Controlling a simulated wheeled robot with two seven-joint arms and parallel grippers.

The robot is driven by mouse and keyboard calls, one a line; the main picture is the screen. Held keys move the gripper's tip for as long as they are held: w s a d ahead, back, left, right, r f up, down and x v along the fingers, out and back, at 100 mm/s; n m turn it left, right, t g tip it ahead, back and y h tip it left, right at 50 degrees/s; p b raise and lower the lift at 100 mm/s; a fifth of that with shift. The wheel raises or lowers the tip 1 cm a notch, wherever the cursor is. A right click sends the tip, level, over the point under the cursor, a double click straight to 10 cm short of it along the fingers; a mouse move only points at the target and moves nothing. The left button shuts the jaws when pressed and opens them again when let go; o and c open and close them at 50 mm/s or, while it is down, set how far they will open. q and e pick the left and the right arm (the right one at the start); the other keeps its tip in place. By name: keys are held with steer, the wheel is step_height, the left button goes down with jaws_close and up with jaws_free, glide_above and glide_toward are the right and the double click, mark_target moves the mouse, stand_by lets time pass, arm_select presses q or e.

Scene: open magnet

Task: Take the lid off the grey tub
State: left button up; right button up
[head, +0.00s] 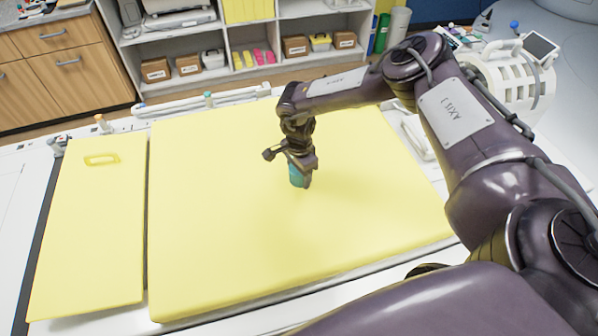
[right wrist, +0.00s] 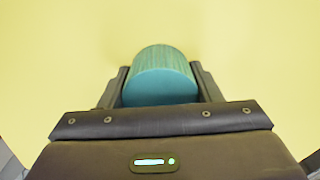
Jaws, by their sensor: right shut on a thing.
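My right gripper (head: 299,168) points down over the middle of the large yellow pad and is shut on a teal ribbed cylinder (head: 295,177). In the right wrist view the teal cylinder (right wrist: 160,88) sits between the two dark fingers of the gripper (right wrist: 161,82), with its smooth flat end facing the camera. I cannot tell whether the cylinder touches the pad or is a lid. No grey tub can be made out on the pad; anything under the gripper is hidden. My left gripper is not in view.
The yellow pad (head: 220,240) is otherwise bare. A narrower yellow panel (head: 85,230) with a handle outline lies left of it, across a thin gap. Shelves with boxes (head: 187,65) stand behind. A white machine (head: 510,75) is at the back right.

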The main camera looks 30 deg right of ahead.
steer(key=o, duration=1.1)
steer(key=shift+r, duration=0.1)
step_height(320, 180, up, 11)
steer(key=b, duration=0.2)
steer(key=shift+b, duration=0.3)
steer(key=shift+r, duration=0.5)
